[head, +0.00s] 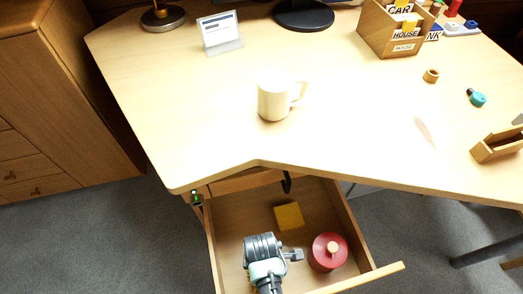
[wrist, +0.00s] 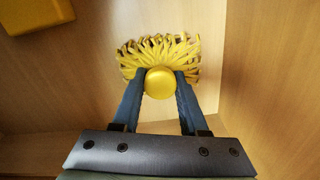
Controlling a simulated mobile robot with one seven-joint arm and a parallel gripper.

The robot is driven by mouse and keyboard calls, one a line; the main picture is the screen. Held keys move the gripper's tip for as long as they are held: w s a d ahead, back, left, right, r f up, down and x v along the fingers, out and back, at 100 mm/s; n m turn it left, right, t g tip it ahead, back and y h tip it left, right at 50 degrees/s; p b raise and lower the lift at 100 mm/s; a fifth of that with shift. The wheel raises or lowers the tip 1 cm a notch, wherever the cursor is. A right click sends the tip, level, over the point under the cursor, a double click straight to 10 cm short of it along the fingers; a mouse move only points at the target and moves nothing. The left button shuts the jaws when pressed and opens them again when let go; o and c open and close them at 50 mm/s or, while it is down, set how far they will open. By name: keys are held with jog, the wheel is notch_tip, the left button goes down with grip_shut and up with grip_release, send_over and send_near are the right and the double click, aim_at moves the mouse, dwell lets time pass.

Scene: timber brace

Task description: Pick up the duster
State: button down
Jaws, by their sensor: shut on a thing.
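The duster (wrist: 160,55) shows in the wrist view as a yellow fringed head with a round yellow knob facing the camera. My gripper (wrist: 160,88) is shut on it, with one blue finger on each side of the knob.
A yellow block (head: 289,216) and a red round container (head: 328,252) with a light knob lie in the drawer near my gripper. The desk (head: 190,110) overhangs the drawer's back. A white mug (head: 274,101) stands on it.

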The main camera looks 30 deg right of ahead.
jog(key=shift+r, duration=0.1)
notch_tip(320, 180, up, 10)
jog(key=p, duration=0.4)
